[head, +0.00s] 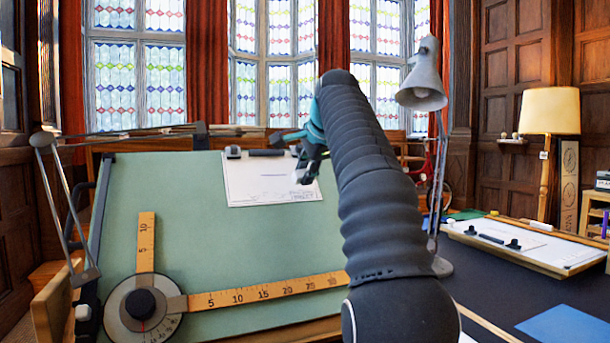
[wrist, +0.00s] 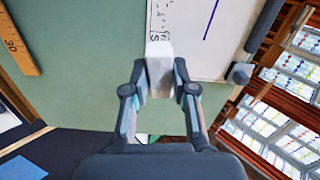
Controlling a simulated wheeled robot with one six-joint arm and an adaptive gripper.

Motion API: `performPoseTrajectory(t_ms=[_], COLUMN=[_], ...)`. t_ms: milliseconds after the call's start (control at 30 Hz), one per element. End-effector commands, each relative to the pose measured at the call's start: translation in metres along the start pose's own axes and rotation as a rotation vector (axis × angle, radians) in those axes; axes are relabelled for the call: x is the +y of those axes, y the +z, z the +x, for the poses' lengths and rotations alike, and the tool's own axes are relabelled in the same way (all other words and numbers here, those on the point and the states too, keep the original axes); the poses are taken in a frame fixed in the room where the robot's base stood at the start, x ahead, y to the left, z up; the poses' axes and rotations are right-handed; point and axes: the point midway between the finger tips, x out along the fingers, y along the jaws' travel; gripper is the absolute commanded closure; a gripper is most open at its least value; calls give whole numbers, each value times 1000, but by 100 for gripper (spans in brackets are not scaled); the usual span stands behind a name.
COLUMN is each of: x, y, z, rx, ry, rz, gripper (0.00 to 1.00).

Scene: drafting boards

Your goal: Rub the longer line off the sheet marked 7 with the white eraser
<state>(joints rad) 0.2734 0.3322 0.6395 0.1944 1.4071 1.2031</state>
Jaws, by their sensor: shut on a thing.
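My gripper (head: 308,165) is at the lower right part of a white sheet (head: 255,180) on the green tilted drafting board (head: 200,225). In the wrist view my gripper (wrist: 160,88) is shut on a white block, the eraser (wrist: 159,62), which sticks out past the fingertips. The sheet (wrist: 190,55) lies beyond it, with one blue line (wrist: 212,18) cut off by the top edge and a small printed block (wrist: 160,30) beside the eraser. I cannot read a 7 on it. Whether the eraser touches the sheet I cannot tell.
A ruler arm (head: 265,292) with a round head (head: 141,305) crosses the lower board. A dark bar (head: 266,152) lies along the sheet's top. A grey lamp (head: 422,90) stands right of my arm. A second board (head: 560,262) with paper lies at the right.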

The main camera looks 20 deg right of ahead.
Motion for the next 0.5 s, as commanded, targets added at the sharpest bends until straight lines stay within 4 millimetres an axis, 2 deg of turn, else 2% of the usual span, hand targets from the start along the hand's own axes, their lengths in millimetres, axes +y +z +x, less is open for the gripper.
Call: performPoseTrajectory(t_ms=[267, 500], x=[0, 0], y=[0, 0], z=[-2, -19], rx=[0, 1], ry=[0, -2], rz=[0, 0], gripper=[100, 100])
